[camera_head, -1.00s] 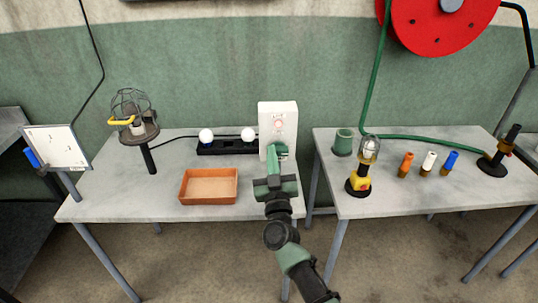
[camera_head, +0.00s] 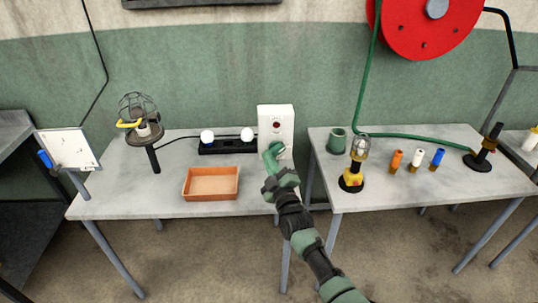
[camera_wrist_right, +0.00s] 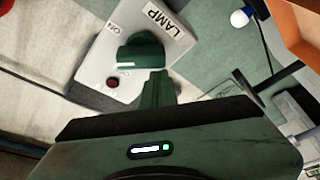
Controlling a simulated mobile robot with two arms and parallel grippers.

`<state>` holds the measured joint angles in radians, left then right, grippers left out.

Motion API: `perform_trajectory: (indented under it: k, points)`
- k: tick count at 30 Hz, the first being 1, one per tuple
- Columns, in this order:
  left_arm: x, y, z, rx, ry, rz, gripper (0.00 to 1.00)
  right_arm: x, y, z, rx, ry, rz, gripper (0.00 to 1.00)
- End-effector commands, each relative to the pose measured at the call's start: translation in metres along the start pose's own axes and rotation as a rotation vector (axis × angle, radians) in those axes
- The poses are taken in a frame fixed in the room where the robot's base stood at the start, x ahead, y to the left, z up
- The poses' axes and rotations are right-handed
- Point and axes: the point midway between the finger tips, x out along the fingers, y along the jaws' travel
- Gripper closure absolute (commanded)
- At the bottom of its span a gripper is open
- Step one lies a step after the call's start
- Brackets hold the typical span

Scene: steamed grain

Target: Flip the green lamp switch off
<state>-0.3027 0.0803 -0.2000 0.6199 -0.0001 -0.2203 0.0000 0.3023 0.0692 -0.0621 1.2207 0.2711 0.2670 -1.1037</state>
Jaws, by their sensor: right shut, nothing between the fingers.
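The lamp switch box (camera_head: 284,115) is a white upright panel at the right end of the left table. It has a dark red round light (camera_head: 275,125) on its face. In the right wrist view, the box carries the labels "LAMP" and "ON", and the green switch (camera_wrist_right: 138,52) shows beside the red light (camera_wrist_right: 112,83). My right gripper (camera_head: 271,155) is shut and empty, with its green fingertips (camera_wrist_right: 156,88) close to the switch. I cannot tell whether they touch it. In the head view the gripper partly covers the switch. My left gripper is not in view.
A black strip with two white bulbs (camera_head: 207,136) and an orange tray (camera_head: 210,185) are left of the box. A caged lamp (camera_head: 145,125) stands further left. On the right table are a green cup (camera_head: 337,141) and a yellow-based lamp (camera_head: 352,178).

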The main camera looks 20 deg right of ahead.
Motion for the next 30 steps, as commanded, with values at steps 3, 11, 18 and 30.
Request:
perform_trajectory:
  k: [3,11,18,30]
  points:
    - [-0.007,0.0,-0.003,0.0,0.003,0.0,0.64,0.0,0.0,0.002,-0.082,-0.003,-0.03,1.0]
    - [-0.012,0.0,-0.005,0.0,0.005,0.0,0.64,-0.002,-0.003,0.007,-0.28,-0.003,-0.098,1.0]
    - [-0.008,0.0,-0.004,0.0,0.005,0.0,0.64,-0.004,-0.007,0.013,-0.316,-0.003,-0.11,1.0]
    - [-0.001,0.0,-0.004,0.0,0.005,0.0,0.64,-0.006,-0.008,0.018,-0.314,-0.004,-0.111,1.0]
